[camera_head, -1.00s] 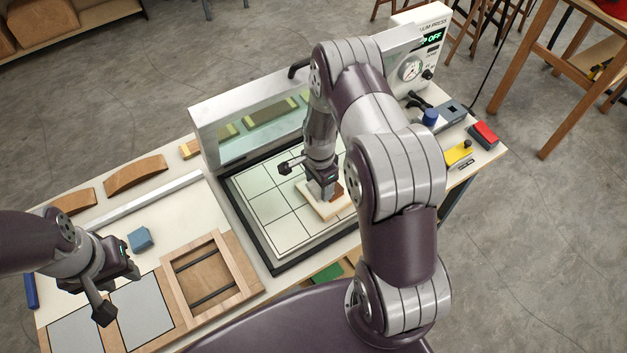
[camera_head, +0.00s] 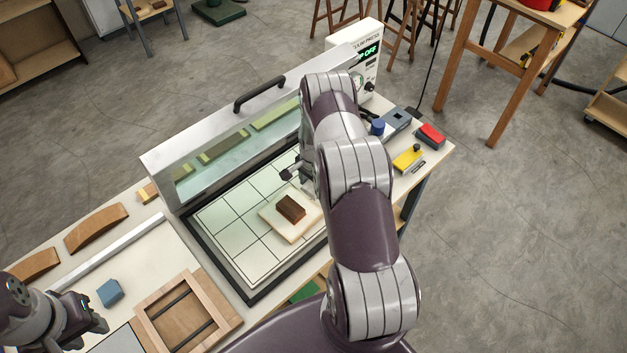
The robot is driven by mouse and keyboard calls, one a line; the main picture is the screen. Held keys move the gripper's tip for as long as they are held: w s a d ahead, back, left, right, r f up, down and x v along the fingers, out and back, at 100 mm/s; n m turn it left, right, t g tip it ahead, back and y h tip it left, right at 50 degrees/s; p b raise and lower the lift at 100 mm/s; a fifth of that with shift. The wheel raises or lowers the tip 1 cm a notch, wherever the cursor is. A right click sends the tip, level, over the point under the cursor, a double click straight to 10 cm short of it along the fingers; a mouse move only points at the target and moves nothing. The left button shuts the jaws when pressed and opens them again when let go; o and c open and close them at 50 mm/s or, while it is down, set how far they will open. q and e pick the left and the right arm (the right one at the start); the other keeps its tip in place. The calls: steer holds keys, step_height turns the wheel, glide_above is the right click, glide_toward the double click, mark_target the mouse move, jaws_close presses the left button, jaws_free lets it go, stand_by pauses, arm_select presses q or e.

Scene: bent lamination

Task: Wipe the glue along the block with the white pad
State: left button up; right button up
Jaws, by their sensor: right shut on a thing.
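A brown block (camera_head: 291,208) lies on a pale square board (camera_head: 282,228), which rests on the gridded white bed (camera_head: 233,241) of the press. No glue can be made out on the block. My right gripper (camera_head: 308,180) is just beyond the block, to its upper right, mostly hidden behind my own arm. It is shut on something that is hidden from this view. I cannot make out the white pad. My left gripper (camera_head: 82,322) is at the lower left over the bench, away from the block. Its fingers are too unclear to tell whether they are open.
The press's raised clear lid with a silver frame (camera_head: 165,166) stands behind the bed. A wooden frame (camera_head: 222,309), a blue block (camera_head: 110,292) and curved wood pieces (camera_head: 97,228) are on the left. A yellow item (camera_head: 407,158) and a red one (camera_head: 431,136) are at right.

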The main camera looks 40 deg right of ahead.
mark_target(310, 205)
steer(key=f+b, duration=0.1)
steer(key=f, duration=0.2)
steer(key=a+f+b, duration=0.1)
steer(key=f, duration=0.2)
steer(key=shift+a, duration=0.2)
steer(key=w+b, duration=0.1)
steer(key=b, duration=0.1)
steer(key=w+b, duration=0.1)
steer(key=w, duration=0.1)
steer(key=w+b, duration=0.2)
steer(key=shift+a+f+b, duration=0.15)
steer(key=shift+a+b, duration=0.15)
steer(key=shift+a, duration=0.1)
steer(key=s+p, duration=0.2)
steer(key=s, duration=0.1)
steer(key=s+r+p, duration=0.1)
steer(key=shift+s+d, duration=0.2)
steer(key=shift+d, duration=0.15)
steer(key=shift+s+f, duration=0.15)
steer(key=shift+s, duration=0.25)
steer(key=shift+f, duration=0.35)
